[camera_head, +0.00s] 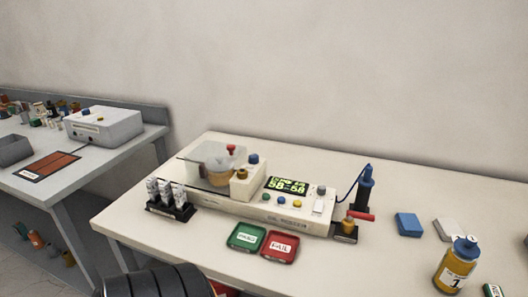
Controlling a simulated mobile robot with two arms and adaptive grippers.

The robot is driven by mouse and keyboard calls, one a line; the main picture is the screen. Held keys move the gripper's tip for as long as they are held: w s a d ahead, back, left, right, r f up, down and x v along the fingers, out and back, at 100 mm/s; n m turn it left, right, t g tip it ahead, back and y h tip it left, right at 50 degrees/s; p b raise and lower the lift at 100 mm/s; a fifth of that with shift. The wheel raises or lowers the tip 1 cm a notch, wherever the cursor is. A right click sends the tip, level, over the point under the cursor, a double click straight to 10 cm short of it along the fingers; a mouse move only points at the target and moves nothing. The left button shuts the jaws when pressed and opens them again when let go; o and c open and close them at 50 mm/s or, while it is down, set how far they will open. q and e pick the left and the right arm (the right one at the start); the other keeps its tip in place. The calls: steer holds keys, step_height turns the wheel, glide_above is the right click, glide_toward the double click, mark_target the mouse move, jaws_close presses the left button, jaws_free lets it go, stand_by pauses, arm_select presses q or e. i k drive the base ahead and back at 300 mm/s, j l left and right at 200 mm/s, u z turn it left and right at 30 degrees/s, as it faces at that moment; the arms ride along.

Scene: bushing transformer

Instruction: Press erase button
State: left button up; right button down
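The white tester (270,210) stands on the table, with a lit display (288,186) showing yellow-green characters. Below the display are a green button (266,197), a blue button (282,200) and a yellow button (297,203). Their labels are too small to read, so I cannot tell which is the erase button. To their right are a grey knob (321,191) and a light switch plate (318,206). Neither of my grippers is in view, and nothing covers the buttons.
A green tray (233,247) and a red tray (293,256) lie before the tester. A rack of white items (168,208) stands left; a dark blue tool (365,190) stands right. A yellow bottle (455,276) and blue block (408,224) are farther right.

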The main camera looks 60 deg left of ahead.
mark_target(297, 204)
steer(key=u, duration=2)
